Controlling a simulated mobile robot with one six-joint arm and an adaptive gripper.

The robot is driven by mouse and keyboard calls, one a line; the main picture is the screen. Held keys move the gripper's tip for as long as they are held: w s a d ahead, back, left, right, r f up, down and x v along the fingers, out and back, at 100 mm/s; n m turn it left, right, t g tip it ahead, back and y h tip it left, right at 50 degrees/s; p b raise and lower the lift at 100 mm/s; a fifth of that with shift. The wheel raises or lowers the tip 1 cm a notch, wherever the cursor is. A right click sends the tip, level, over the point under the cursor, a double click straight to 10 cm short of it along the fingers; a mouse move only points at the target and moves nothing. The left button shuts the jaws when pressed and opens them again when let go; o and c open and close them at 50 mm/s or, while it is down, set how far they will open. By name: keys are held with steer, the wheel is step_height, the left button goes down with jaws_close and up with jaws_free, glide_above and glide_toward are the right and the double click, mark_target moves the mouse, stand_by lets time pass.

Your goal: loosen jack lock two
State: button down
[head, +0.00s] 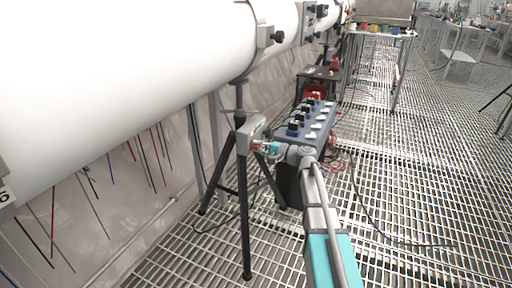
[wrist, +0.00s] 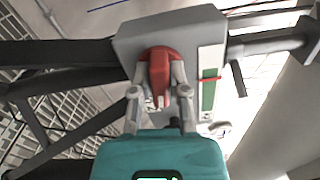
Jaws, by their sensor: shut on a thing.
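The jack is a black tripod stand (head: 243,200) under the white tube, with a grey box (head: 250,134) at its head. In the wrist view the grey box (wrist: 140,38) fills the upper middle, and a red lock handle (wrist: 158,60) sticks out of its face. My gripper (wrist: 160,80) is shut on the red handle, one finger on each side. In the head view my gripper (head: 265,147) meets the right side of the box, and the handle is mostly hidden by the fingers. A green and white strip (wrist: 209,80) with a red mark is beside the handle.
The white tube (head: 130,70) runs overhead along the left. A blue case with several black and white parts (head: 305,128) stands just behind my gripper. Cables lie on the grating floor (head: 400,200), which is open to the right. A bench (head: 380,35) stands at the back.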

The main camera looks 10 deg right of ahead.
steer(key=c, duration=0.6)
jaws_free()
steer(key=shift+s+d, duration=0.1)
steer(key=shift+v, duration=5.9)
steer(key=s+a+f+n+g+h+p, duration=0.3)
steer(key=s+a+g+h+p, duration=0.15)
steer(key=s+a, duration=0.2)
steer(key=s+a+f+n+g+h+p, duration=0.3)
steer(key=s+a+g+h+p, duration=0.15)
steer(key=s+a, duration=0.2)
steer(key=s+d+r+n+g+h+p, duration=0.25)
steer(key=s+h+p, duration=0.3)
steer(key=s, duration=0.35)
steer(key=shift+n+t, duration=0.25)
steer(key=shift+t, duration=0.2)
step_height(320, 180, up, 37)
steer(key=p, duration=3.7)
steer(key=shift+w+d, duration=0.1)
steer(key=shift+d, duration=0.1)
